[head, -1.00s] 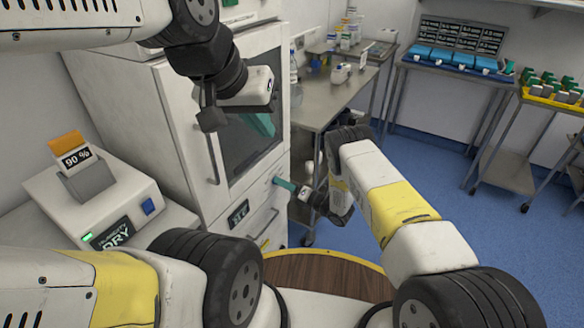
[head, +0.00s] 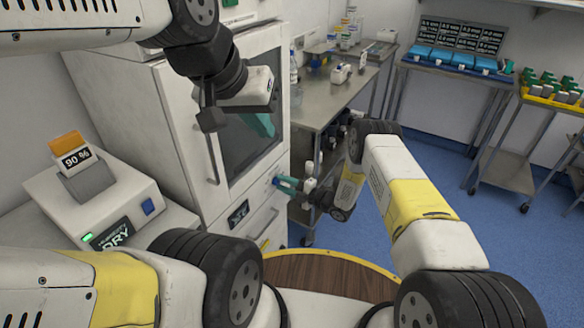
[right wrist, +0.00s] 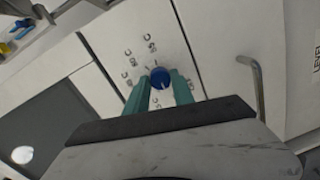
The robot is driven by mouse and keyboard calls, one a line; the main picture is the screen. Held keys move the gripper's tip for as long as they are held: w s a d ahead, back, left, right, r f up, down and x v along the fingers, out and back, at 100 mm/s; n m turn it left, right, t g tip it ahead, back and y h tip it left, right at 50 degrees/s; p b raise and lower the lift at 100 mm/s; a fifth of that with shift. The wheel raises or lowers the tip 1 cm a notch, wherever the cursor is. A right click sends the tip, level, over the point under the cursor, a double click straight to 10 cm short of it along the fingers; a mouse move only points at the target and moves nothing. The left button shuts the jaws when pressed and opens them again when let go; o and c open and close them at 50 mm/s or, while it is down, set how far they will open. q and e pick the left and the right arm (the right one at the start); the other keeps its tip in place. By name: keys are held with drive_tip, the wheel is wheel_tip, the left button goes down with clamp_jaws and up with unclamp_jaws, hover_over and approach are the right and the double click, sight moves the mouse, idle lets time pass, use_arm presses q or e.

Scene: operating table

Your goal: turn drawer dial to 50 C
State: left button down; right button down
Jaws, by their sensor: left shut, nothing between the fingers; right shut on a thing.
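The blue dial (right wrist: 161,78) is on the white drawer front, with small blurred marks around it. A light pointer line shows on its face, but I cannot read which mark it faces. In the right wrist view the teal fingers of my right gripper (right wrist: 159,88) are on both sides of the dial, shut on it. In the head view a bit of the blue dial (head: 276,181) shows at the tips of my right gripper (head: 284,184). My left gripper (head: 262,125) is shut and empty in front of the cabinet's dark window.
A bar handle (right wrist: 255,85) stands out beside the dial in the right wrist view. A small dark display (head: 238,213) is left of the dial. A humidity box (head: 105,205) with a 90 % card is at left. A metal table (head: 325,100) is beyond the cabinet.

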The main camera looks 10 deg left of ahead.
drive_tip(key=m+g, duration=0.1)
drive_tip(key=m, duration=0.5)
drive_tip(key=shift+w+d+f+m, duration=0.1)
drive_tip(key=shift+m, duration=0.3)
drive_tip(key=m, duration=0.6)
drive_tip(key=shift+f+m+g+y, duration=0.1)
drive_tip(key=shift+m+g+y, duration=0.2)
drive_tip(key=shift+m+g, duration=0.1)
drive_tip(key=m, duration=0.6)
drive_tip(key=shift+m+y, duration=0.3)
drive_tip(key=shift+m, duration=0.1)
drive_tip(key=m, duration=0.3)
drive_tip(key=shift+f+m, duration=0.1)
drive_tip(key=shift+m, duration=0.2)
drive_tip(key=shift+m+y, duration=0.3)
drive_tip(key=shift+m, duration=1.6)
